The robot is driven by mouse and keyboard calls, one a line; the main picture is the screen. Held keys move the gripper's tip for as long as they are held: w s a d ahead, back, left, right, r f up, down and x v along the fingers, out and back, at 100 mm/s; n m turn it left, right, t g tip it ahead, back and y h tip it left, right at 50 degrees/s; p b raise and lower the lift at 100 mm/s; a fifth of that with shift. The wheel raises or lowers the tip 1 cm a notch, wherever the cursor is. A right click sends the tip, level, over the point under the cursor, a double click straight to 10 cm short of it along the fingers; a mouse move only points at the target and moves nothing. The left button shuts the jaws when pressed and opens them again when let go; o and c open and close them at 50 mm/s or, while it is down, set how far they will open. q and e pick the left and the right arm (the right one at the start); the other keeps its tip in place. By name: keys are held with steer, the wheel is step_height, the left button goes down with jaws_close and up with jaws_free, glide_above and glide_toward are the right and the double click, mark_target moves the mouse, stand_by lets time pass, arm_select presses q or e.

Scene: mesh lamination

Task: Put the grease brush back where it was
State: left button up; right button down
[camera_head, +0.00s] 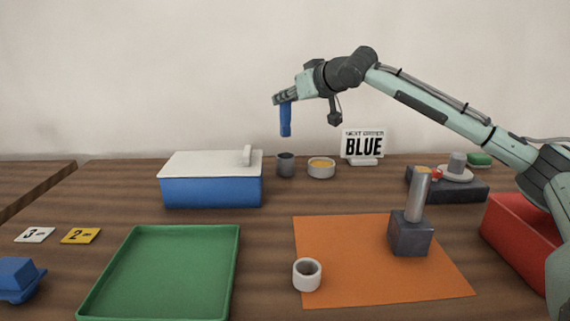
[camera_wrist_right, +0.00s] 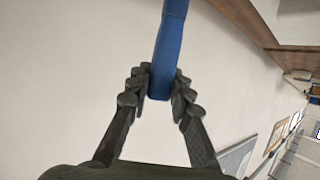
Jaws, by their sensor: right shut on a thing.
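My right gripper (camera_head: 283,99) is raised high at the back of the table. It is shut on the blue grease brush (camera_head: 286,120), which hangs down from the fingers. In the right wrist view the two dark fingers (camera_wrist_right: 159,88) pinch the blue handle (camera_wrist_right: 170,40); the bristles cannot be made out. A dark grey cup (camera_head: 285,165) stands on the table below the brush, with a clear gap between them. A white bowl with yellow-orange contents (camera_head: 321,169) stands just right of the cup. My left gripper is in neither view.
A blue box with a white lid (camera_head: 212,190) stands left of the cup. A sign reading BLUE (camera_head: 363,147) stands behind the bowl. Nearer are a green tray (camera_head: 230,270), an orange mat (camera_head: 350,250) with a metal block and white ring, and a red bin (camera_head: 510,229).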

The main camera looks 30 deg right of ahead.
mark_target(288, 136)
step_height(288, 136, down, 5)
steer(key=shift+f, duration=0.1)
step_height(288, 136, down, 4)
steer(key=shift+r, duration=0.1)
steer(key=shift+f, duration=0.4)
steer(key=c, duration=1.8)
jaws_free()
steer(key=shift+f, duration=0.1)
steer(key=shift+c, duration=0.2)
steer(key=o, duration=0.5)
steer(key=shift+s+d+r, duration=0.1)
steer(key=shift+s+r, duration=0.1)
steer(key=shift+s, duration=0.15)
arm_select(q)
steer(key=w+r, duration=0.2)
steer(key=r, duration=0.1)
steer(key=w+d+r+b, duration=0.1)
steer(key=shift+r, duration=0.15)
arm_select(e)
steer(key=v, duration=1.1)
steer(key=shift+s+r, duration=0.1)
steer(key=shift+r, duration=0.05)
